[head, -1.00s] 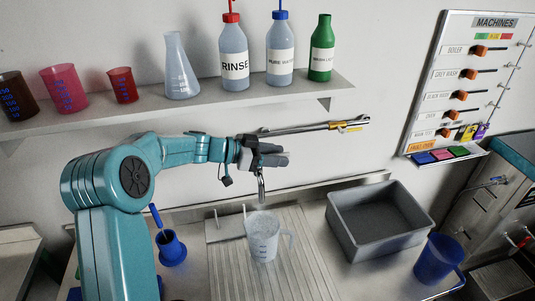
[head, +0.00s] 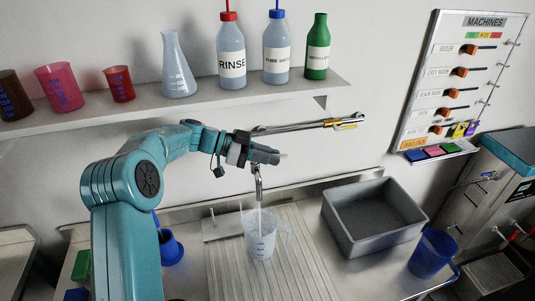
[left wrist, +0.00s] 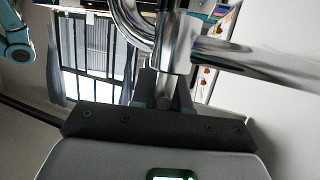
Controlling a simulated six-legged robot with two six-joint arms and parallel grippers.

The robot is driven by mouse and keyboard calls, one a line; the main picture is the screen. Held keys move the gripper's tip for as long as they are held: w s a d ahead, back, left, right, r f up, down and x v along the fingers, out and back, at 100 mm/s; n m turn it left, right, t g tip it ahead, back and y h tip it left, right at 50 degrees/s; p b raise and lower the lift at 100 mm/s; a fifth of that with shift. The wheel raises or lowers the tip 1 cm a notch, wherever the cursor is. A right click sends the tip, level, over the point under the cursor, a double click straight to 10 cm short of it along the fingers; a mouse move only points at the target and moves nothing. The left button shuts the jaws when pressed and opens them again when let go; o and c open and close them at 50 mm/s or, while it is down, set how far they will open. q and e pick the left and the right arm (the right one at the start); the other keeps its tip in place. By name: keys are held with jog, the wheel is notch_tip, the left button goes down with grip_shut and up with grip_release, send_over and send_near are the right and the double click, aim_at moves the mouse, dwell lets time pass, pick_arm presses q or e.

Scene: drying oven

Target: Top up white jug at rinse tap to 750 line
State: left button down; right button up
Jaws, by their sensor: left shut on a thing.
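The white jug (head: 260,238), translucent with blue marks, stands upright on the ribbed drainboard. The rinse tap's spout (head: 258,180) is above it, and a thin pale stream runs from the spout into the jug. The water level against the lines is too small to read. My left gripper (head: 264,154) is at the tap, above the jug, shut on the tap's handle. In the left wrist view the chrome tap (left wrist: 172,45) fills the space ahead of the gripper; the fingertips are mostly hidden behind it. My right gripper is not in view.
A grey basin (head: 372,215) and a blue jug (head: 432,252) stand to the right. A blue container (head: 170,247) stands left of the drainboard (head: 295,270). A shelf (head: 200,94) above holds beakers, a flask and bottles, including the RINSE bottle (head: 231,57). A machines board (head: 462,80) hangs at right.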

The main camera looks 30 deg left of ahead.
pick_arm(q)
jog(key=shift+d, duration=0.1)
jog(key=m+g+h, duration=0.1)
jog(key=g, duration=0.1)
jog(key=s+m+g, duration=0.1)
jog(key=m+g, duration=0.1)
jog(key=shift+d+h, duration=0.2)
jog(key=shift+h, duration=0.2)
jog(key=shift+w+r, duration=0.1)
dwell(6.9)
